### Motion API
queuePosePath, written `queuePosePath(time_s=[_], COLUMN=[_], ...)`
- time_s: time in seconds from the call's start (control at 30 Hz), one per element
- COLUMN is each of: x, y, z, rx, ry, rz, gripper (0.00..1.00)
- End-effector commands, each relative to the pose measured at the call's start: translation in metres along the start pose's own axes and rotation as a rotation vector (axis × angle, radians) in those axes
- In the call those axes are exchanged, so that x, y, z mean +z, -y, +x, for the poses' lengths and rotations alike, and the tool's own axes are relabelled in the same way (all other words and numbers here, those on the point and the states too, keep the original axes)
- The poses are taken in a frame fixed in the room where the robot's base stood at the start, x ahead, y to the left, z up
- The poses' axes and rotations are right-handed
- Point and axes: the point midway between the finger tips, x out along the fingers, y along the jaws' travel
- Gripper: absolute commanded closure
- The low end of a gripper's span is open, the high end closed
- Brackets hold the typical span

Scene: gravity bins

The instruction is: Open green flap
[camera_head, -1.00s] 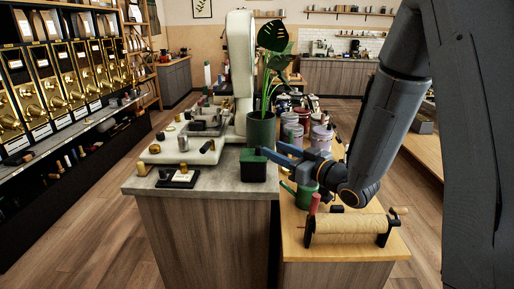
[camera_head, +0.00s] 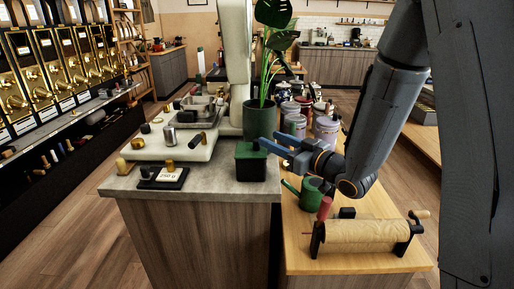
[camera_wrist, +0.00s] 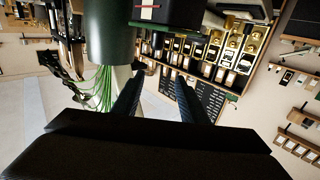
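A small dark box with a green top (camera_head: 251,151) stands upright on the grey counter, beside the plant pot. Its top appears closed, and I cannot make out a separate flap edge or hinge. My gripper (camera_head: 268,142) points left, with its blue fingertips at the box's right upper side. I cannot tell whether they touch it. In the wrist view, the two fingers (camera_wrist: 158,88) are spread apart with nothing between them. A dark box with a thin pale and red stripe (camera_wrist: 168,11) shows beyond them at the top edge, partly cut off.
A dark green plant pot (camera_head: 259,118) stands just behind the box. A scale (camera_head: 163,177) sits left on the counter. A green watering can (camera_head: 308,192) and a paper roll (camera_head: 366,236) are below my arm on the wooden counter. Gold-fronted bins (camera_head: 40,75) line the left wall.

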Motion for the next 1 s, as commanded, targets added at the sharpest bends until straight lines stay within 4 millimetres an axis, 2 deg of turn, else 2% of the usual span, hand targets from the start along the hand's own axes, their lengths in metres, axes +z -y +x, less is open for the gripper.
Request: queuePosePath(time_s=[0.03,0.3,0.57,1.0], x=[0.009,0.038,0.05,0.049], y=[-0.002,-0.008,-0.011,-0.01], z=[0.002,0.007,0.013,0.073], rx=[0.0,0.002,0.002,0.001], ry=[0.0,0.0,0.0,0.001], rz=[0.0,0.0,0.0,0.0], gripper=[0.61,0.61,0.61,0.61])
